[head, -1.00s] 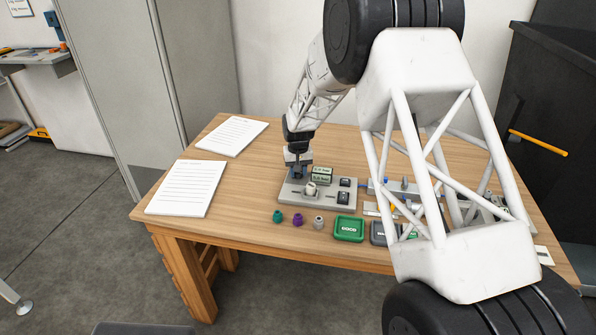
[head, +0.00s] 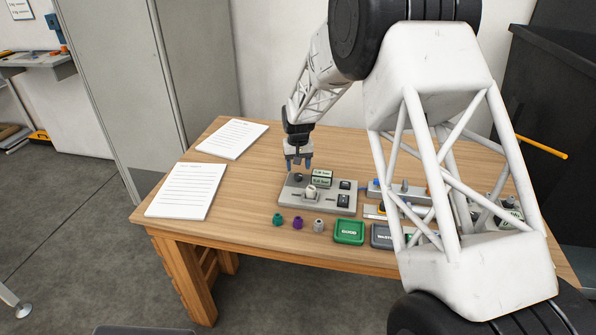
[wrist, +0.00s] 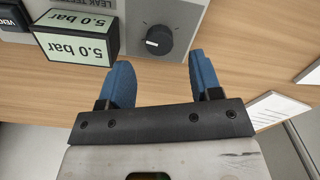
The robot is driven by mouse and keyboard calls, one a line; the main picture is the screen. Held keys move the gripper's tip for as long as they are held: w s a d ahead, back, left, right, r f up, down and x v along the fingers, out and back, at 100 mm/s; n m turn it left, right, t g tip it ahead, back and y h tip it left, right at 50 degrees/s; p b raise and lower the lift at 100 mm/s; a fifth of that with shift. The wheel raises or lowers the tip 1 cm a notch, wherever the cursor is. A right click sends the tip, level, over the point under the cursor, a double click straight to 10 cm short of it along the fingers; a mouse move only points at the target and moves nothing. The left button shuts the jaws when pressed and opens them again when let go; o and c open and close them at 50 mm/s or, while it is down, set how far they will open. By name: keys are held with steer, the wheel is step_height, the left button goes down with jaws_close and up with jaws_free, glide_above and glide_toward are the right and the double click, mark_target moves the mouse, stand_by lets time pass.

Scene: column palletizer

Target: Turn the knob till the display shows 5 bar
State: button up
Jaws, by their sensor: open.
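The dark round knob (wrist: 159,40) with a white pointer mark sits on the grey leak tester panel (wrist: 203,8). It also shows in the head view (head: 298,178). Two display faces stand beside it: one (wrist: 86,50) reads 5.0 bar, and the other (wrist: 78,20) also reads 5.0 bar. They appear small in the head view (head: 321,178). My gripper (head: 298,166) has its blue fingers apart and empty, above the knob and clear of it. In the wrist view my gripper (wrist: 160,62) shows the knob beyond the gap between its fingertips.
Green, purple and grey small parts (head: 298,223) lie in front of the panel. A green GOOD tray (head: 349,231) and a grey tray (head: 382,235) stand to their right. Papers (head: 186,190) lie on the left of the table. My arm hides part of the right side.

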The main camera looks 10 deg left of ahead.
mark_target(299, 175)
steer(key=shift+r, duration=1.9)
steer(key=shift+d+r, duration=0.1)
steer(key=shift+s+d+r, duration=0.1)
steer(key=shift+d+r, duration=0.05)
steer(key=shift+r, duration=0.1)
steer(key=s+d+r+m+t, duration=0.1)
steer(key=s+d+r+m, duration=0.1)
steer(key=s+d+r, duration=1.95)
steer(key=s+d, duration=0.5)
steer(key=s, duration=0.5)
steer(key=s+d+f+m+t, duration=0.1)
steer(key=s+d, duration=0.4)
steer(key=s, duration=0.5)
steer(key=s+d+m, duration=0.1)
steer(key=s+d, duration=0.4)
steer(key=s, duration=0.5)
steer(key=shift+s+f+t, duration=0.3)
steer(key=shift+s, duration=0.1)
